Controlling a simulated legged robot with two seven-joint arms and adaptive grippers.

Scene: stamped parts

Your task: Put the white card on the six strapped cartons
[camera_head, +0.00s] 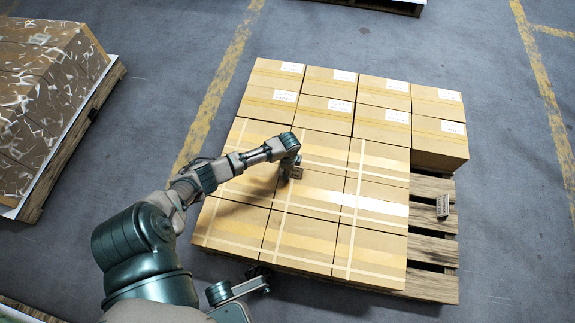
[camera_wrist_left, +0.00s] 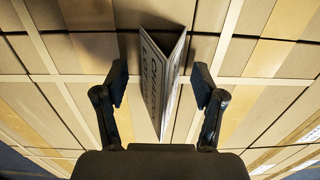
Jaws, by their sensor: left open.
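The strapped cartons (camera_head: 262,230) form a block with pale straps crossing their tops. My left gripper (camera_head: 290,172) is over the strapped cartons, pointing down. In the left wrist view, the left gripper (camera_wrist_left: 162,95) is open, with one finger on each side of a folded card (camera_wrist_left: 158,80) with dark lettering. A gap shows between the card and each finger. The card appears to stand on the carton tops; its contact is hard to see. In the head view a small part of the card (camera_head: 297,173) shows. My right gripper (camera_head: 264,277) seems partly visible at the bottom, its fingers unclear.
Unstrapped cartons with white labels (camera_head: 325,88) stand at the back of the pallet (camera_head: 432,285). A wrapped load (camera_head: 45,95) stands at left. Floor at right is clear.

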